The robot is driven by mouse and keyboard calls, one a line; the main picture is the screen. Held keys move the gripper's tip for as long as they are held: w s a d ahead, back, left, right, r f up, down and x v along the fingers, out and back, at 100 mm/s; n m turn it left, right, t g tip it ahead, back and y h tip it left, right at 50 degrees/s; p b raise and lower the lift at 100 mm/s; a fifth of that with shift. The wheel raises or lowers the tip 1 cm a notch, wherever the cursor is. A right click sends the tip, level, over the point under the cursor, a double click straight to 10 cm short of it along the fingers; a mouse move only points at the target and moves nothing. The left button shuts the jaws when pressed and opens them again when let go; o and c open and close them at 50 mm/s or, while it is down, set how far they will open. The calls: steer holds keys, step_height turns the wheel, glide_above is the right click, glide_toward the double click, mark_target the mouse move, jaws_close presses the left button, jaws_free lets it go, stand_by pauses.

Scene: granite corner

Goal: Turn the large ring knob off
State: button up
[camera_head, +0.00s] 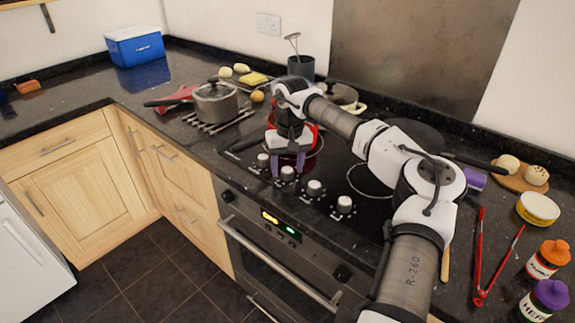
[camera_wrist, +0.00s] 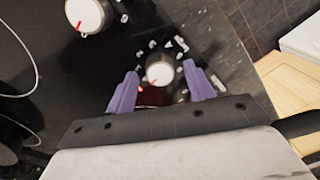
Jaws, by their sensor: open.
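Several white-and-metal knobs stand along the front of the black glass cooktop (camera_head: 372,202), including a far right knob (camera_head: 344,204) and another knob (camera_head: 314,187). My gripper (camera_head: 288,168) is open and empty, its two purple fingers pointing down over the left knobs. Another knob (camera_wrist: 88,14) shows at upper left. I cannot tell which is the large ring knob. Red shows behind my gripper.
A lidded pot (camera_head: 216,102) stands on a rack at the left. A dark utensil holder (camera_head: 301,67) is behind the cooktop. Red tongs (camera_head: 480,270) and orange-capped (camera_head: 548,258) and purple-capped (camera_head: 545,300) bottles occupy the right counter. The oven handle (camera_head: 280,266) projects below.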

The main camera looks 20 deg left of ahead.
mark_target(290, 169)
step_height(290, 169, up, 14)
steer(key=b, duration=0.2)
steer(key=shift+w+d, duration=0.2)
steer(key=shift+d, duration=0.05)
steer(key=shift+f, duration=0.2)
stand_by(0.3)
